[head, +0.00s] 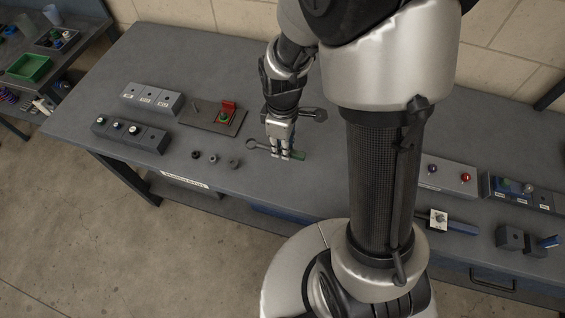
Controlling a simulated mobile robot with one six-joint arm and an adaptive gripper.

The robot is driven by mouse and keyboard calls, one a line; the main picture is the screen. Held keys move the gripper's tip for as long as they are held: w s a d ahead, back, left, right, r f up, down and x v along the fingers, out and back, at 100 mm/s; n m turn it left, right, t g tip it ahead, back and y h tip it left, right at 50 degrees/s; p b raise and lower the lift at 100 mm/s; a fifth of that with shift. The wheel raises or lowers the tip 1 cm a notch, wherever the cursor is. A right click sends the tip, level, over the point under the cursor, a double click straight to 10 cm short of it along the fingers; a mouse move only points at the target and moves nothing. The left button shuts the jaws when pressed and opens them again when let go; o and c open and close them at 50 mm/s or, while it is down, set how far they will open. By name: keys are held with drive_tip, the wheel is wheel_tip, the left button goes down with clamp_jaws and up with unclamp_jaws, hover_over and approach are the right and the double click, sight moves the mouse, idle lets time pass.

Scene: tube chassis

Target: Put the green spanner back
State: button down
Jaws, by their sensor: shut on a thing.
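The green spanner (298,156) shows in the head view near the middle of the grey bench. It has a grey ring end at the left and a green part at the right. My gripper (280,154) points down and is shut on the spanner's middle, which the fingers hide. I cannot tell whether the spanner touches the bench top or is slightly above it.
Several small dark round pieces (213,158) lie left of the spanner. A plate with a red and green switch (224,115) and grey blocks (152,100) stand farther left. Panels with coloured knobs (447,177) are at the right, beyond my arm.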

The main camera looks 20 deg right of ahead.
sight(283, 167)
wheel_tip(283, 167, down, 8)
drive_tip(key=shift+r+b, duration=0.15)
drive_tip(key=shift+b, duration=0.95)
drive_tip(key=shift+f, duration=0.2)
drive_tip(key=c, duration=1.5)
unclamp_jaws()
drive_tip(key=shift+c, duration=0.2)
drive_tip(key=shift+r, duration=0.1)
